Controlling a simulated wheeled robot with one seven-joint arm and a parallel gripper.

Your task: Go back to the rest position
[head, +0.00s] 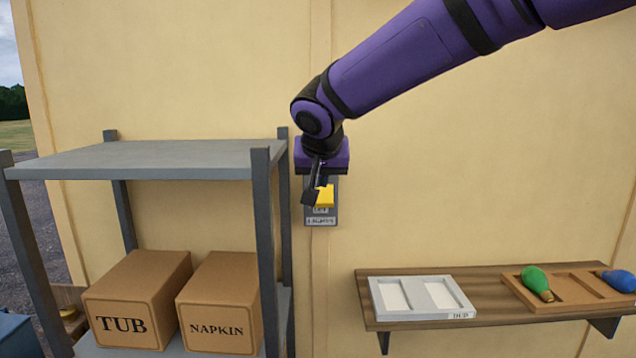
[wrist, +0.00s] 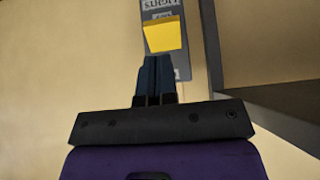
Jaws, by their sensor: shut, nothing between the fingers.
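My gripper (head: 312,196) is at the end of the purple arm, in front of the wall and just right of the metal rack. Its dark fingers are shut with nothing between them; in the wrist view the closed fingers (wrist: 154,66) point at a yellow switch lever. The yellow lever (head: 325,196) sits on a grey switch plate (head: 321,218) on the wall, and it also shows in the wrist view (wrist: 164,36). The plate's lettering is partly hidden.
A grey metal rack (head: 170,158) at left holds boxes marked TUB (head: 122,325) and NAPKIN (head: 217,330). At lower right, a wooden wall shelf (head: 490,304) bears a white two-part tray (head: 420,312) and a wooden tray (head: 575,302) with green (head: 536,280) and blue (head: 618,279) bulbs.

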